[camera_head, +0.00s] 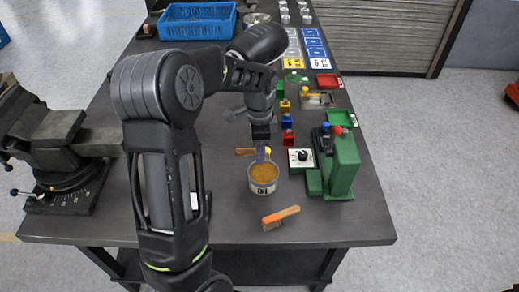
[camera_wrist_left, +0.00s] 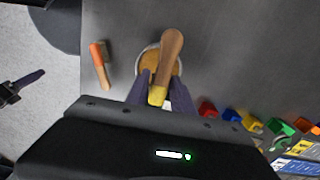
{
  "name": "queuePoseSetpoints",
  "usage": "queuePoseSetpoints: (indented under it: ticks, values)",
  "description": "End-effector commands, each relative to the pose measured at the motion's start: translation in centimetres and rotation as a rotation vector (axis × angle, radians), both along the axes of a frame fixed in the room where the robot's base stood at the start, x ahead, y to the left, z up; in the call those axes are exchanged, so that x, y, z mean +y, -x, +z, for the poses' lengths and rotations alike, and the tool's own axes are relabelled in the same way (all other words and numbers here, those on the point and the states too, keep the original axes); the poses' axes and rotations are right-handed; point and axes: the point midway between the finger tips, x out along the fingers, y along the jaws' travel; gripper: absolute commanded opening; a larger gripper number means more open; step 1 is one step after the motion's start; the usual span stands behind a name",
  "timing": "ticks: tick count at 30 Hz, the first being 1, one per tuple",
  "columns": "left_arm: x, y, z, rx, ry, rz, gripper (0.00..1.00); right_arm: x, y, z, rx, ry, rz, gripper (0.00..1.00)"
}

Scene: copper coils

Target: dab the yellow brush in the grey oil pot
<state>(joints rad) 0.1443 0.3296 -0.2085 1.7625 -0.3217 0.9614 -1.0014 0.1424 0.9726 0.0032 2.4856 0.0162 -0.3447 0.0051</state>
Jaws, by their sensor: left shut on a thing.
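The yellow brush has a wooden handle (camera_head: 245,151) pointing left and a yellow part (camera_head: 267,152). My left gripper (camera_head: 261,153) is shut on it, at the far rim of the grey oil pot (camera_head: 263,188). In the left wrist view the brush (camera_wrist_left: 171,55) crosses in front of the pot (camera_wrist_left: 139,68), with its yellow part between my left fingers (camera_wrist_left: 160,92). The pot holds amber oil. I cannot tell the exact gap between brush and oil. A dark finger shape (camera_wrist_left: 22,84), likely my right gripper, shows at the left wrist view's edge; its opening is unclear.
An orange brush (camera_head: 281,217) lies in front of the pot. A dial box (camera_head: 301,159), a green machine (camera_head: 343,167) and several coloured blocks (camera_head: 287,137) stand to the right. A vise (camera_head: 62,165) stands left and a blue crate (camera_head: 197,21) at the back.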

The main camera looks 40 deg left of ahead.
Motion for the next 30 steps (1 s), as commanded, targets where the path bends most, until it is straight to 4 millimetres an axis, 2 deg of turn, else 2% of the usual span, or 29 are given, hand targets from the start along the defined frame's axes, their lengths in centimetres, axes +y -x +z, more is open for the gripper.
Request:
queuePoseSetpoints:
  ticks: [18,30]
  values:
    - [0.0,0.0,-5.5,0.001,0.001,0.0,0.0,0.3,-0.3,-3.5,-0.016,-0.01,0.003,0.5]
    - [0.0,0.0,-5.8,0.0,0.0,0.001,0.0,0.4,-0.4,-3.7,-0.017,-0.011,0.004,0.5]
